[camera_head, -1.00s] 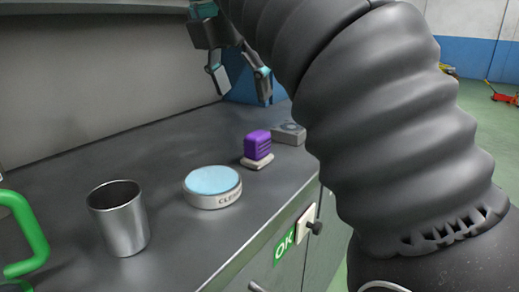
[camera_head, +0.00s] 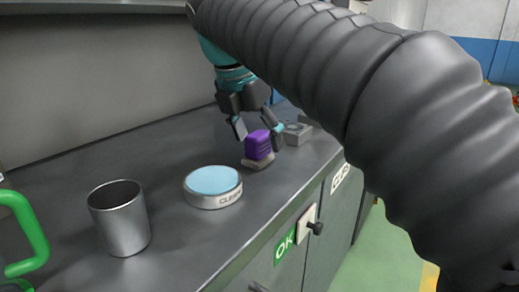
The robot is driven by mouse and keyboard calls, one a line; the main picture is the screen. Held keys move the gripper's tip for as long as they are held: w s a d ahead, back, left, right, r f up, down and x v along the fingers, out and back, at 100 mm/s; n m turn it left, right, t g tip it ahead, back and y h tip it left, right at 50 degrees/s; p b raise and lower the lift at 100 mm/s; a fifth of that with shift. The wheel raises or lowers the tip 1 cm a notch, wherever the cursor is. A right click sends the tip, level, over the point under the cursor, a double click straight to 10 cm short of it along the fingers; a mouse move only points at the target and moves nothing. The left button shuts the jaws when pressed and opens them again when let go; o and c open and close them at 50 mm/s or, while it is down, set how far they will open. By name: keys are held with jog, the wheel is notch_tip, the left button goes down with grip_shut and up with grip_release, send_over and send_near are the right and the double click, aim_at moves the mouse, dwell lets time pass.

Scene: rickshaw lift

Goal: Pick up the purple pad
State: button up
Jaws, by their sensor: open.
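The purple pad (camera_head: 257,145) is a small ribbed purple block. It sits on a small pale base (camera_head: 257,162) on the dark grey counter, near its front edge. My gripper (camera_head: 258,140) is open just above the purple pad, reaching down from behind it. One finger is at the pad's left and the other at its right. Whether the fingers touch the pad cannot be told from this view. The pad's top edge is partly close to the gripper's palm, with a small gap.
A round tin with a light blue top (camera_head: 212,182) stands left of the pad. A metal cup (camera_head: 120,218) and a green handle (camera_head: 25,232) are further left. A grey block (camera_head: 298,133) lies close behind the right finger. The counter (camera_head: 90,165) is clear at the back left.

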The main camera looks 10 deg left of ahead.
jog(key=shift+x, duration=1.35)
jog(key=shift+c, duration=0.3)
jog(key=c, duration=1.1)
jog(key=shift+r, duration=0.85)
jog(key=r, duration=0.1)
jog(key=d+r, duration=0.1)
jog(key=r, duration=0.1)
jog(key=shift+s, duration=0.15)
jog(key=s+d+r, duration=0.1)
jog(key=d+r, duration=0.1)
jog(key=d, duration=0.1)
jog(key=s+d+r, duration=0.1)
jog(key=d+r, duration=0.1)
jog(key=d, duration=0.1)
jog(key=s+d+r, duration=0.1)
jog(key=d+r, duration=0.1)
jog(key=d, duration=0.2)
jog(key=shift+s+r, duration=0.2)
jog(key=shift+s, duration=0.2)
